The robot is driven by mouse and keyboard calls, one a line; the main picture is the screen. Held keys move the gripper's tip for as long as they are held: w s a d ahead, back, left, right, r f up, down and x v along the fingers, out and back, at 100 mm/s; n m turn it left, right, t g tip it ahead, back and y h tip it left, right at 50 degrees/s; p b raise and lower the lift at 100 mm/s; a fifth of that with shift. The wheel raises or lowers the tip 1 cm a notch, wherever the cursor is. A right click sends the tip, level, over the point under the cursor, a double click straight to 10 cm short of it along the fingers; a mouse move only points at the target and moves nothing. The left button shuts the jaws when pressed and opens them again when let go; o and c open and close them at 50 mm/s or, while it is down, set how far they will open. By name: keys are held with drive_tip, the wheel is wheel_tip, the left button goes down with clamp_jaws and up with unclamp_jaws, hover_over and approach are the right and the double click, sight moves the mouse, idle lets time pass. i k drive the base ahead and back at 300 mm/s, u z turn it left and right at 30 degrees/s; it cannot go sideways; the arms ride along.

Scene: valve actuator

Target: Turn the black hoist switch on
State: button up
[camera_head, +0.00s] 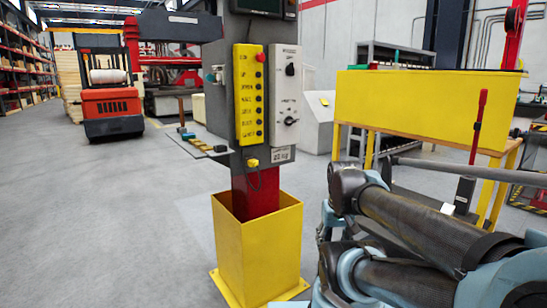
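A grey control post stands near the middle of the head view. A light grey switch panel (287,95) is on its right part, with one black rotary switch (290,69) near the top and another black knob (289,121) lower down. The labels are too small to read, so I cannot tell which is the hoist switch or how it is set. A yellow button panel (249,100) with several black buttons and a red one is mounted to the left. My arm is folded at the lower right, apart from the post. My gripper cannot be made out.
The post rises from a yellow floor guard (258,250). A small shelf (200,145) juts out left of the post. A yellow-panelled bench (425,108) and a red lever (479,125) are at the right. A red forklift (108,100) is far left. The left floor is clear.

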sight(289, 70)
drive_tip(key=z, duration=0.65)
drive_tip(key=k, duration=1.3)
drive_tip(key=u, duration=0.5)
drive_tip(key=i, duration=1)
drive_tip(key=u, duration=0.1)
